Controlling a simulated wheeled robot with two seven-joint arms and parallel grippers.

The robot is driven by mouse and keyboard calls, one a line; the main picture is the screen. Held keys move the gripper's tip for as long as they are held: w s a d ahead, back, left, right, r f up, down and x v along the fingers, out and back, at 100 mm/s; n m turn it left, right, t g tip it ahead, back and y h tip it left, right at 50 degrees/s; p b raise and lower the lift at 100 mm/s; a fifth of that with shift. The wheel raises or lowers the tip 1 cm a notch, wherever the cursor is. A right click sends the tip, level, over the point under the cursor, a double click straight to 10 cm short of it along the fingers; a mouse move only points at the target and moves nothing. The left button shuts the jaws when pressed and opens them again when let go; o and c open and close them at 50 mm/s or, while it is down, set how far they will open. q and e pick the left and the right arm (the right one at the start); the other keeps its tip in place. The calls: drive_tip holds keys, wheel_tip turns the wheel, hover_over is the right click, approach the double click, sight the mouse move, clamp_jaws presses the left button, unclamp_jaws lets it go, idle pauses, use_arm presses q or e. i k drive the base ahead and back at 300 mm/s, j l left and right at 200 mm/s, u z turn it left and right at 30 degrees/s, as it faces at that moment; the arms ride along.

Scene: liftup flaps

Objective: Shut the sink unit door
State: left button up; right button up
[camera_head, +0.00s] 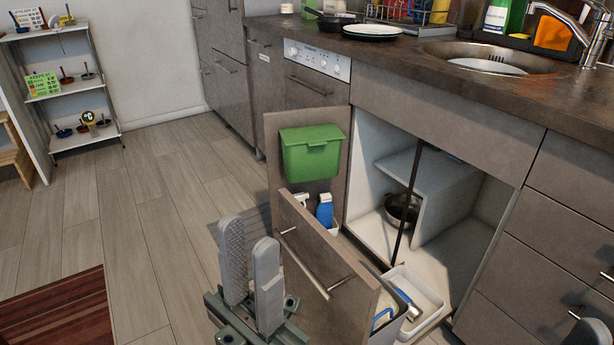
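The sink unit (362,176) is open under the counter, showing its white interior. A grey-brown door (280,150) stands swung out at its left, with a green bin (311,152) on its inner face. In front of it, another grey-brown panel (322,262) with a metal bar handle (303,264) stands out from the unit; its hinge side is hard to tell. My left gripper (249,245) is upright just left of this panel, fingers apart with nothing between them. I cannot tell whether it touches the panel.
A white tray (428,305) with a blue-handled brush sits behind the panel; a blue bottle (324,210) stands between the doors. A pot (402,208) is inside the unit. Drawers (548,250) are at right.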

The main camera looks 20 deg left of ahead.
sight(315, 171)
drive_tip(key=k, duration=0.65)
drive_tip(key=u, duration=1.75)
drive_tip(key=i+l, duration=0.1)
drive_tip(key=i, duration=0.4)
drive_tip(key=i+l, duration=0.15)
drive_tip(key=i, duration=0.3)
drive_tip(key=i+l, duration=0.1)
drive_tip(key=i, duration=0.4)
drive_tip(key=i+z, duration=0.15)
drive_tip(key=i, duration=1.2)
drive_tip(key=i+z, duration=0.3)
drive_tip(key=i, duration=0.6)
drive_tip(key=i+j+z, duration=0.15)
drive_tip(key=i+z, duration=0.2)
drive_tip(key=i, duration=0.55)
